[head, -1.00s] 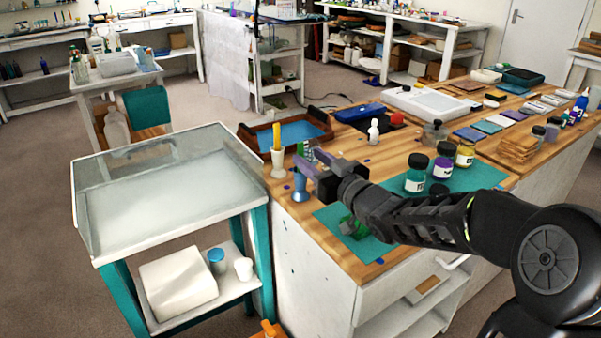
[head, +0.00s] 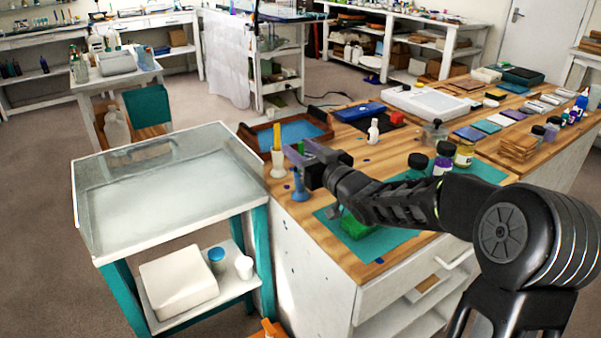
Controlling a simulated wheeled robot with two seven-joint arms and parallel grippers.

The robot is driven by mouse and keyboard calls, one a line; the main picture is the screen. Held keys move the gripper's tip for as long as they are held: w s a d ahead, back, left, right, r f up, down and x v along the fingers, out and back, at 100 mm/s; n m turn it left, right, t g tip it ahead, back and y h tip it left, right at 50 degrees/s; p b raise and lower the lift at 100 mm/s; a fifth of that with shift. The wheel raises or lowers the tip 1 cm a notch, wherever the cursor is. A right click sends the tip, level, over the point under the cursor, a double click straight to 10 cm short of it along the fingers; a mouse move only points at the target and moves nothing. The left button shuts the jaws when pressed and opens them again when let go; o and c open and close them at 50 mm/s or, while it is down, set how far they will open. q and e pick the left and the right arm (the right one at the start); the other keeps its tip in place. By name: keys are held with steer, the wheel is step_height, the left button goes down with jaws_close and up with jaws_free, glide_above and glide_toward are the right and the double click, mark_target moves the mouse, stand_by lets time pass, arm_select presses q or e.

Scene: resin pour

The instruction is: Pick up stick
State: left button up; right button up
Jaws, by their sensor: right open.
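A yellow stick (head: 276,137) stands upright in a white holder (head: 278,164) at the left end of the wooden worktop. A blue holder (head: 299,188) stands just in front and to the right of it. A small green piece (head: 301,147) shows above my right gripper's jaws; it may be a stick in the blue holder, but the gripper covers what lies between. My right gripper (head: 299,156) is open at the blue holder's top, just right of the yellow stick. I cannot tell whether it touches anything. My left gripper is not in view.
A wooden tray with a blue bottom (head: 300,131) lies behind the holders. A small white bottle (head: 373,131) and paint jars (head: 464,154) stand on the worktop (head: 330,262). A green object (head: 355,227) lies on the teal mat under my arm. The white cart (head: 150,196) at left has a clear top.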

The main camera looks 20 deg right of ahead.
steer(key=shift+c, duration=0.5)
jaws_close()
